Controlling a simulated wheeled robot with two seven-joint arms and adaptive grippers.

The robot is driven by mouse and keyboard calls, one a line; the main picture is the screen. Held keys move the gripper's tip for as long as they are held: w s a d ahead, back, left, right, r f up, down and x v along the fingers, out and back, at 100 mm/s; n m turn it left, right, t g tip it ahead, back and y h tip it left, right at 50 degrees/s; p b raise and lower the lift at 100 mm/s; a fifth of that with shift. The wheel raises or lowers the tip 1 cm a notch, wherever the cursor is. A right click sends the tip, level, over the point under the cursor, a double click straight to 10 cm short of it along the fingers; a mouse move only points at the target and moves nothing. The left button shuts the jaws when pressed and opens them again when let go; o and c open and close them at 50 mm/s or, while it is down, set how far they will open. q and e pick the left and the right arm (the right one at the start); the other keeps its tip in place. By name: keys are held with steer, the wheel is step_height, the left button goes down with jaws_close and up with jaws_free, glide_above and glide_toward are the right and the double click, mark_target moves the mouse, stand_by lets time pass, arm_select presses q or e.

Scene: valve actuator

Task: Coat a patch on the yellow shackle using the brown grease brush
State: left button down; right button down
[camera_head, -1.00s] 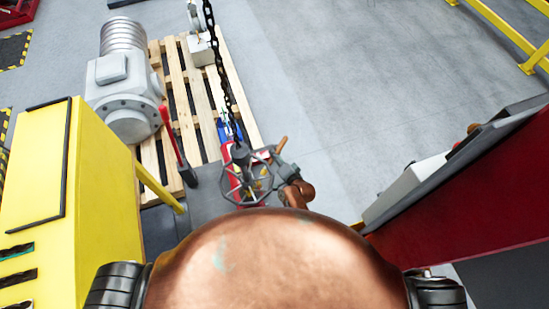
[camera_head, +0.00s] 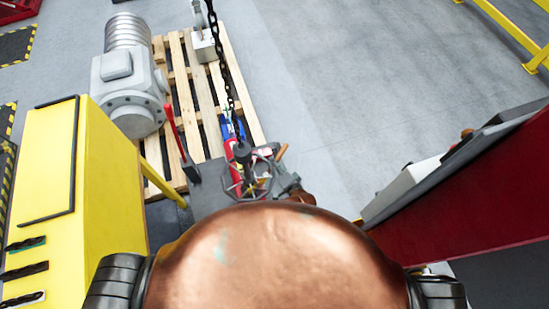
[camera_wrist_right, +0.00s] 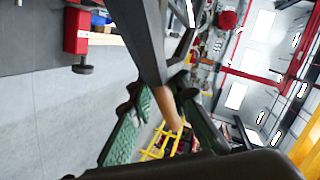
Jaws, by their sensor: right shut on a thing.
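My right gripper (camera_head: 282,168) is beside the grey handwheel-like frame (camera_head: 248,176) that hangs below the dark chain. It is shut on the brown grease brush (camera_head: 281,152), whose handle end sticks up past the fingers. In the right wrist view the brown handle (camera_wrist_right: 168,108) sits between the green fingers, and a dark bar crosses close in front. The brush's bristle end cannot be made out. I cannot clearly pick out the yellow shackle; only small yellowish bits show within the frame. My left gripper is not in view.
A wooden pallet (camera_head: 203,128) carries a grey motor (camera_head: 128,75). A yellow cabinet (camera_head: 50,170) stands at left and a dark red panel (camera_head: 470,195) at right. The chain (camera_head: 222,65) hangs above the frame. Grey floor (camera_head: 330,90) is open at upper right.

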mark_target(285, 146)
steer(key=shift+a, duration=0.1)
steer(key=shift+w+a+b, duration=1.3)
steer(key=shift+w+a, duration=0.05)
steer(key=shift+w, duration=1.65)
steer(key=shift+s+d+p, duration=0.5)
steer(key=shift+s, duration=0.5)
steer(key=shift+s+d+p, duration=0.45)
steer(key=shift+s+p, duration=0.05)
steer(key=shift+s, duration=0.55)
steer(key=shift+s+d+p, duration=0.5)
steer(key=shift+s, duration=0.5)
steer(key=w+d+b, duration=0.1)
steer(key=w+d, duration=0.2)
steer(key=d, duration=0.2)
steer(key=shift+d, duration=0.25)
